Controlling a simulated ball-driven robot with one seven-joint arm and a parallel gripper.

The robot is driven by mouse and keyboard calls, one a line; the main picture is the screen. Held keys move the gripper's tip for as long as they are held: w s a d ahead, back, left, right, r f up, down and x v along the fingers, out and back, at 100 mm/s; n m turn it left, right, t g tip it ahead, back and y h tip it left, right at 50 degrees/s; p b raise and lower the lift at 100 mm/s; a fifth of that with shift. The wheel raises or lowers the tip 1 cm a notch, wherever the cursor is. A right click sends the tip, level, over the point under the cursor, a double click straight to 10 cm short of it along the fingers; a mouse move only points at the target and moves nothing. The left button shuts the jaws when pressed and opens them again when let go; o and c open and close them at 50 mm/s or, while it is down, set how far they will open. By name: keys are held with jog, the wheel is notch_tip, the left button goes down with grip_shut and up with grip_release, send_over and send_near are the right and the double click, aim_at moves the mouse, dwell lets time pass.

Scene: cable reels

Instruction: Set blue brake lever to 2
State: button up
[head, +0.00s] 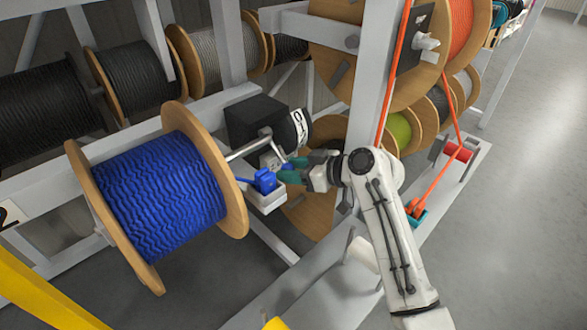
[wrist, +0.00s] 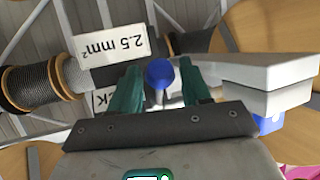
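The blue brake lever's round blue knob (wrist: 160,72) shows in the wrist view between the two teal fingertips, with a thin stem below it. My gripper (wrist: 161,82) has its fingers apart on either side of the knob, with narrow gaps showing. In the head view my gripper (head: 292,169) reaches left beside the blue cable reel (head: 160,195), close to the small pale plate (head: 271,161) on the frame. The knob is not clearly seen there. The lever's setting cannot be read from these frames.
A blue block (head: 265,181) sits on a white bracket (head: 266,202) just left of my gripper. A black box (head: 256,122) stands behind it. The white frame post (head: 375,80) rises close to my wrist. Open floor (head: 520,120) lies to the right.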

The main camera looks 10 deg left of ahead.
grip_shut()
jog(key=shift+r, duration=0.1)
dwell(0.3)
jog(key=shift+s+d+r+m+g+h+p, duration=0.2)
jog(key=shift+r+g+h+p, duration=0.75)
jog(key=shift+p, duration=0.95)
jog(key=shift+s+d+r+m+g+h+p, duration=0.1)
jog(key=shift+d+r+m+g+h+p, duration=0.25)
jog(key=shift+r+h+p, duration=1.25)
jog(key=shift+s+d+r+m+g+h+p, duration=0.15)
jog(key=shift+r+g+h+p, duration=0.75)
jog(key=shift+p, duration=1.25)
jog(key=shift+r, duration=0.1)
jog(key=shift+o, duration=1.4)
grip_release()
jog(key=shift+a, duration=0.1)
